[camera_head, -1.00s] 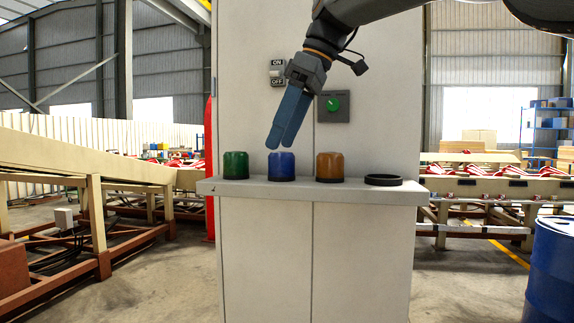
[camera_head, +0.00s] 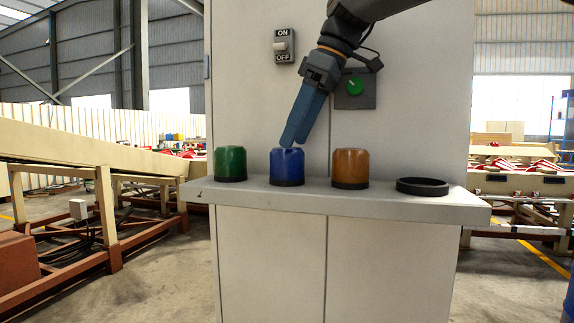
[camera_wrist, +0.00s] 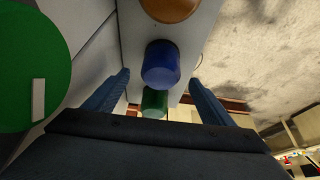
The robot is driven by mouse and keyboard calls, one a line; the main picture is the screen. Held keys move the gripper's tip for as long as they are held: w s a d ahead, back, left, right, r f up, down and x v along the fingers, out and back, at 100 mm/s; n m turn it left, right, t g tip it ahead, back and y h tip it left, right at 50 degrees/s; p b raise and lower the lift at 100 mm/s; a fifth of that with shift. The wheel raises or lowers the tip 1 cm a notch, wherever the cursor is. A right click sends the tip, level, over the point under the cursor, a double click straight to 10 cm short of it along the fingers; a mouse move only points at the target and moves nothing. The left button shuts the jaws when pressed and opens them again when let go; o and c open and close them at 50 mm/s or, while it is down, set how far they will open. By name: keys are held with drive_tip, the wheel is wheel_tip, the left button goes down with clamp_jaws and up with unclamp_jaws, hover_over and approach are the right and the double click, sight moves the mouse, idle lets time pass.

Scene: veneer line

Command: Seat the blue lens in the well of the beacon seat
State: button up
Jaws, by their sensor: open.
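The blue lens (camera_head: 287,165) stands upright on a grey shelf (camera_head: 340,200), between the green and amber lenses. The beacon seat (camera_head: 422,186) is a low black ring at the shelf's right end, with nothing standing in it. My gripper (camera_head: 290,143) is tilted downward, its blue fingers just above and in front of or over the blue lens; the exact depth is hard to tell. In the wrist view the blue lens (camera_wrist: 160,66) shows between the two spread fingers, ahead of them. The gripper is open and empty. The seat is out of the wrist view.
A green lens (camera_head: 230,163) stands left of the blue one and an amber lens (camera_head: 350,168) right of it. Behind, the cabinet carries an ON/OFF switch (camera_head: 282,46) and a green knob (camera_head: 355,87). The shelf is bare between the amber lens and the seat.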

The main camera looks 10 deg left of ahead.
sight(287, 156)
drive_tip(key=p+x, duration=0.2)
drive_tip(key=x, duration=0.3)
drive_tip(key=shift+s+a+f, duration=0.1)
drive_tip(key=shift+a+f, duration=0.1)
drive_tip(key=shift+f, duration=0.15)
drive_tip(key=shift+c, duration=0.3)
drive_tip(key=c, duration=1.1)
